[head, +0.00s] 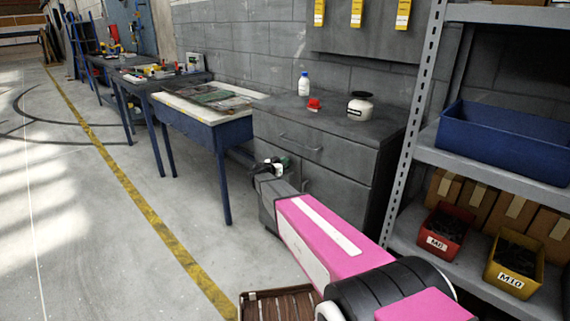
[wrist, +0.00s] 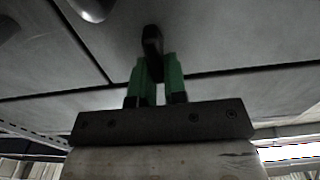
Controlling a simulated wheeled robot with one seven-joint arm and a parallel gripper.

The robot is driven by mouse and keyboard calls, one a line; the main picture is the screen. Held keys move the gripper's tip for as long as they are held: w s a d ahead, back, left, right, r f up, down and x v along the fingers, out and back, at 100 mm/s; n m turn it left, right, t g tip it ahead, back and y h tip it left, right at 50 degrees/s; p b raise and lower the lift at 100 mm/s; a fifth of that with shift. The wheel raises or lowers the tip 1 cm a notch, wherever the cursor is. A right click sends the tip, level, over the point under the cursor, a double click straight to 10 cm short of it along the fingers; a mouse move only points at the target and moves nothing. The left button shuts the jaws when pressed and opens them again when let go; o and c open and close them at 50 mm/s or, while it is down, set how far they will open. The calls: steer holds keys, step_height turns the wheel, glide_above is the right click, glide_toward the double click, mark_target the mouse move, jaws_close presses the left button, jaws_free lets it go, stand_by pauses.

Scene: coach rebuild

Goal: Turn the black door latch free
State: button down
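The black door latch (wrist: 152,40) stands out from the front of the grey cabinet (head: 310,145), near the seams between its panels. My gripper (wrist: 154,70) has green fingers, one on each side of the latch's lower part. They look closed against it, with no clear gap in the wrist view. In the head view my gripper (head: 277,163) is at the cabinet front, below the top drawer's handle. It hides the latch there, so I cannot tell the latch's exact angle.
A white bottle (head: 304,84), a red object (head: 314,104) and a white jar (head: 360,106) stand on the cabinet. A blue-legged bench (head: 205,123) is to its left. A shelf rack (head: 409,130) is close on the right. The floor at left is clear.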

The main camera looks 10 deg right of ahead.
steer(key=shift+n, duration=0.4)
steer(key=shift+w+a+f+n, duration=0.2)
steer(key=shift+w+f+n, duration=0.1)
steer(key=shift+n, duration=2.45)
steer(key=shift+w+a+f+n, duration=0.15)
steer(key=shift+w+f+n, duration=0.1)
steer(key=shift+n, duration=2.45)
steer(key=shift+w+a+f+n, duration=0.2)
steer(key=shift+f+n, duration=0.1)
steer(key=shift+n, duration=2.45)
steer(key=c, duration=1.2)
jaws_free()
steer(key=shift+o, duration=0.2)
